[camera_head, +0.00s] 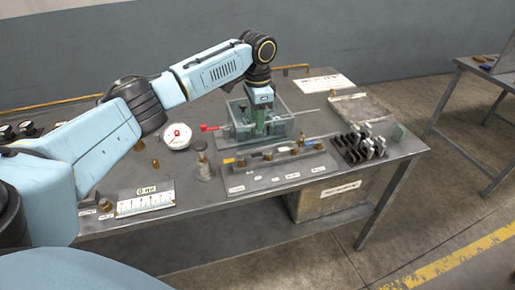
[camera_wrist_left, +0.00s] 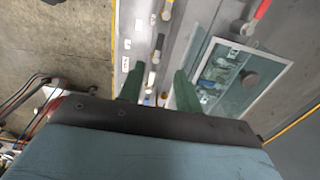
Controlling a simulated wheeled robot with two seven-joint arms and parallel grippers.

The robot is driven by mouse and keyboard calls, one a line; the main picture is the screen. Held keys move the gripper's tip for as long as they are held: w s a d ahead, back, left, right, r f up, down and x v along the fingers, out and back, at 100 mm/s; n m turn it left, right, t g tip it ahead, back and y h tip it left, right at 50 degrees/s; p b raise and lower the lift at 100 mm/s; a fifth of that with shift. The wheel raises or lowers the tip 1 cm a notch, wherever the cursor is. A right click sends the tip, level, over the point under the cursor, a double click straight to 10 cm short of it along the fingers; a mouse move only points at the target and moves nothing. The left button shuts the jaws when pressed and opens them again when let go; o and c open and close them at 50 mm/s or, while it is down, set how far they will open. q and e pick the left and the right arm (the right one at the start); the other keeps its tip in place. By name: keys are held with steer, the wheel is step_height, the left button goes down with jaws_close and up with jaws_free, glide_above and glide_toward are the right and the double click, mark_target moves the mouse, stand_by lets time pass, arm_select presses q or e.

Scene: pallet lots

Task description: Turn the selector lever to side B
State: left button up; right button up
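A red-handled lever (camera_head: 210,127) sticks out left from a clear-walled box (camera_head: 285,119) on the table; I cannot tell for sure that it is the selector lever. A red handle (camera_wrist_left: 261,10) also shows at the top of the left wrist view, beside the clear box (camera_wrist_left: 262,86). Side letters are too small to read. My left gripper (camera_head: 259,128) points down at the box area, right of the red lever and apart from it. In the left wrist view its two green fingers (camera_wrist_left: 158,85) are spread, with no object clearly held. My right gripper is not in view.
In front of the box lies a labelled panel (camera_head: 262,181) with several small fittings. A dial gauge (camera_head: 177,136) stands left, a white scale plate (camera_head: 146,203) front left. Black clamps (camera_head: 352,148) sit right. A second table (camera_head: 480,75) stands at far right.

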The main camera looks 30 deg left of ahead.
mark_target(257, 154)
arm_select(q)
step_height(257, 154, down, 12)
steer(key=shift+r+b, duration=0.1)
steer(key=shift+b, duration=0.4)
jaws_close()
